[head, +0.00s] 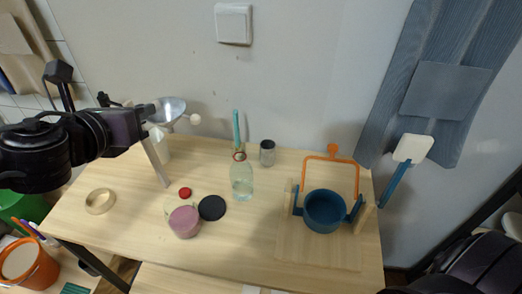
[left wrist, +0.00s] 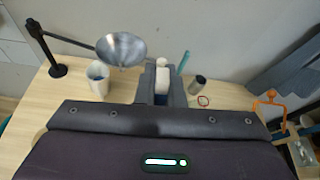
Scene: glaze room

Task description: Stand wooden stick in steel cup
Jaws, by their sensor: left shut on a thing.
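My left gripper (head: 148,114) is above the left part of the table and is shut on a pale wooden stick (head: 156,162). The stick slants down from the gripper, its lower end out over the table. In the left wrist view a pale part of the stick (left wrist: 162,78) shows between the grey fingers; the rest is hidden. The steel cup (head: 267,152) stands upright near the back of the table, right of and apart from the stick. The cup also shows in the left wrist view (left wrist: 198,85). My right gripper is out of view.
A funnel (head: 170,108) on a stand is close to my left gripper, above a white cup (left wrist: 97,75). A glass bottle (head: 241,182) with a teal stick stands left of the steel cup. A blue pot (head: 324,211) is at the right. The front middle is clear.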

